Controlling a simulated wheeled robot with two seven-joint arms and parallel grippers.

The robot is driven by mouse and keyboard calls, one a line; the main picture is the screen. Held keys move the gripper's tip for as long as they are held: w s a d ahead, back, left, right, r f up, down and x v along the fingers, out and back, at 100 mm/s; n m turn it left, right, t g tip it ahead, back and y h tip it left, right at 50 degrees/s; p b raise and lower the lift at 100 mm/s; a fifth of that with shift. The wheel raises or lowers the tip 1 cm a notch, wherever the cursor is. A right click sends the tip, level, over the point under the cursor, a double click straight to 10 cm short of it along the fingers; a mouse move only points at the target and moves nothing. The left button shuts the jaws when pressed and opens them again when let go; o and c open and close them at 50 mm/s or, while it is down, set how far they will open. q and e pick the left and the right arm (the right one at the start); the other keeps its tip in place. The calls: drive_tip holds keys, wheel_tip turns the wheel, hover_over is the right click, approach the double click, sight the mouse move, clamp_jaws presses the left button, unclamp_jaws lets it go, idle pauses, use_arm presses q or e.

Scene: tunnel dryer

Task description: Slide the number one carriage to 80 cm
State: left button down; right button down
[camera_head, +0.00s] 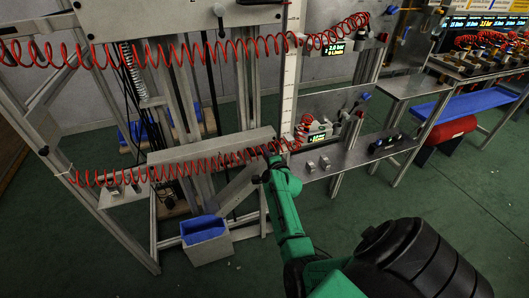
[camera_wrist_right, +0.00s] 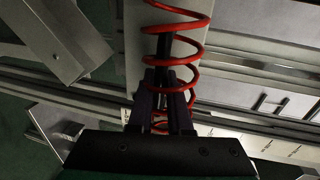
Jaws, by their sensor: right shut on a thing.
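My right arm reaches from the lower right of the head view to the low horizontal metal beam (camera_head: 210,148). My right gripper (camera_head: 268,163) is at the beam's right end, under the lower red coiled hose (camera_head: 170,168). In the right wrist view the fingers (camera_wrist_right: 165,95) are close together on a narrow dark bar (camera_wrist_right: 164,45), with red coils (camera_wrist_right: 178,22) passing in front. The coils hide much of the grip. I cannot tell which part is a carriage, and I can read no number on one. A pale vertical scale (camera_head: 290,75) stands right of the frame. My left gripper is not in view.
An upper red hose (camera_head: 200,50) spans the frame. Panels with lit displays (camera_head: 326,48) and (camera_head: 317,138) stand right of the scale. A metal shelf (camera_head: 350,158) lies right of my arm. A crate with blue contents (camera_head: 208,248) is on the floor at the lower left.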

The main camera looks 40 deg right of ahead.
drive_tip(key=shift+s+a+f, duration=0.15)
drive_tip(key=shift+a+f, duration=0.05)
drive_tip(key=shift+f, duration=0.3)
drive_tip(key=c, duration=0.8)
unclamp_jaws()
drive_tip(key=shift+c, duration=0.2)
drive_tip(key=shift+d, duration=0.1)
drive_tip(key=shift+r, duration=0.1)
drive_tip(key=p+v, duration=0.7)
drive_tip(key=v, duration=0.7)
drive_tip(key=shift+p, duration=0.3)
drive_tip(key=shift+r, duration=0.1)
